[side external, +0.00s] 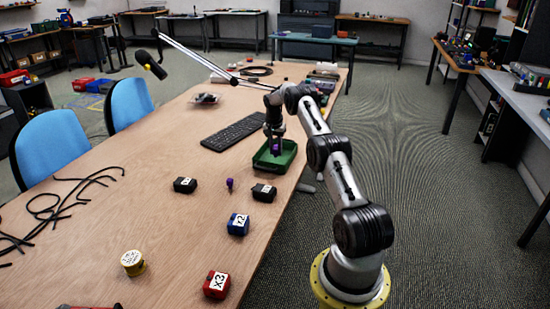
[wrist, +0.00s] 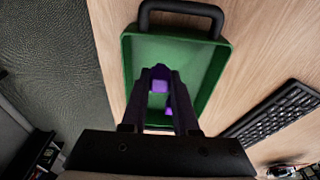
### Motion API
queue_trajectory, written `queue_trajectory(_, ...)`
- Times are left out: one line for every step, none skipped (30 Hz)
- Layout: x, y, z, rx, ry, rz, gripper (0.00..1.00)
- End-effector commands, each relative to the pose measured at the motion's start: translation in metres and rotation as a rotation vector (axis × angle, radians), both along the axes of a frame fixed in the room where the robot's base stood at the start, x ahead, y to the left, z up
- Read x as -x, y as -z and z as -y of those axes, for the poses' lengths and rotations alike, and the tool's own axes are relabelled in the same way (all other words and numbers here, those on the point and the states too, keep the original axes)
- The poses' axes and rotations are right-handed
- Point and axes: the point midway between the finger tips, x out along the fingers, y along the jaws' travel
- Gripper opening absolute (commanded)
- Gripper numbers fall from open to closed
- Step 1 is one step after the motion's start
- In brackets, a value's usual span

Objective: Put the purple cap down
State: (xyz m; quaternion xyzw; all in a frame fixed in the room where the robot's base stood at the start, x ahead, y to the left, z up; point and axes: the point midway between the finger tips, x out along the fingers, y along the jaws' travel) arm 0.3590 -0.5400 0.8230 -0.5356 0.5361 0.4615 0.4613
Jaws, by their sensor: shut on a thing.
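My gripper (side external: 274,142) points down over a green tray (side external: 262,166) near the table's right edge. It is shut on a purple cap (side external: 277,150), which shows between the dark fingers. In the wrist view the fingers (wrist: 161,76) reach over the green tray (wrist: 200,58), with the purple cap (wrist: 159,86) near their tips. A second purple patch (wrist: 168,111) shows lower between the fingers; I cannot tell if it is the same piece. Whether the cap touches the tray floor is unclear.
Another small purple piece (side external: 230,184) stands on the table between two black blocks (side external: 185,185) (side external: 264,193). Blue (side external: 238,224) and red (side external: 216,285) blocks and a yellow spool (side external: 133,263) lie nearer. A keyboard (side external: 233,132) lies left of the tray. The tray's black handle (wrist: 181,7) sticks up.

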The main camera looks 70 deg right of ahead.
Motion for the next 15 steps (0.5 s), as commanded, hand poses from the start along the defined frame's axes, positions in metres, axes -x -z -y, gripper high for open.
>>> queue_trajectory(-0.002,0.004,0.003,0.001,0.0,0.001,0.0)
queue_trajectory(-0.003,0.006,0.004,0.001,0.0,0.001,0.0)
queue_trajectory(-0.004,0.007,0.006,0.002,0.0,0.002,0.0)
queue_trajectory(-0.004,0.008,0.006,0.002,0.0,0.001,0.0)
queue_trajectory(-0.004,0.009,0.007,0.001,0.0,0.001,0.0)
queue_trajectory(-0.005,0.009,0.007,0.001,0.0,0.001,0.0)
queue_trajectory(-0.005,0.01,0.008,0.001,0.0,0.001,0.0)
queue_trajectory(-0.005,0.011,0.008,0.002,0.0,0.001,0.0)
queue_trajectory(-0.006,0.012,0.009,0.001,0.0,0.001,0.0)
queue_trajectory(-0.007,0.015,0.01,0.0,0.0,0.0,0.0)
queue_trajectory(-0.007,0.019,0.01,-0.001,0.0,-0.001,0.0)
queue_trajectory(-0.006,0.025,0.009,-0.002,0.0,-0.001,0.0)
queue_trajectory(-0.006,0.03,0.009,-0.002,0.0,-0.001,0.0)
queue_trajectory(-0.006,0.035,0.009,-0.002,0.0,-0.001,0.0)
queue_trajectory(-0.006,0.039,0.009,-0.002,0.0,-0.001,0.0)
